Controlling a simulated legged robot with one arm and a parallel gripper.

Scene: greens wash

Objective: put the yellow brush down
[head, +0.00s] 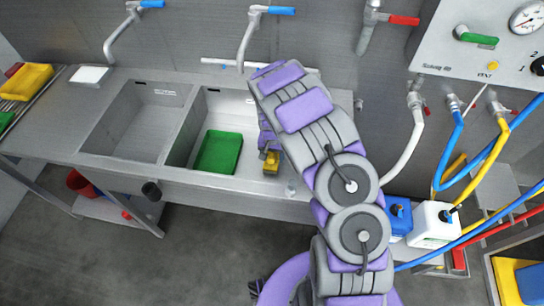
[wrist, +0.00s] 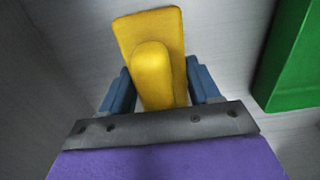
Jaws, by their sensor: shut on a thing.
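The yellow brush (wrist: 152,62) is between the two blue jaws of my gripper (wrist: 157,88) in the wrist view. The jaws are shut on its raised rounded handle, and its wider flat part extends beyond them. In the head view the brush (head: 271,161) shows low in the right basin of the steel sink (head: 180,175), near its front right. My arm hides part of that basin, and the jaws are hard to make out there. I cannot tell whether the brush touches the basin floor.
A green tray (head: 219,152) lies in the same basin, left of the brush; it also shows at the right of the wrist view (wrist: 292,55). The left basin (head: 137,120) is empty. Taps stand behind the sink. Hoses (head: 470,160) and a blue canister (head: 398,218) are at the right.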

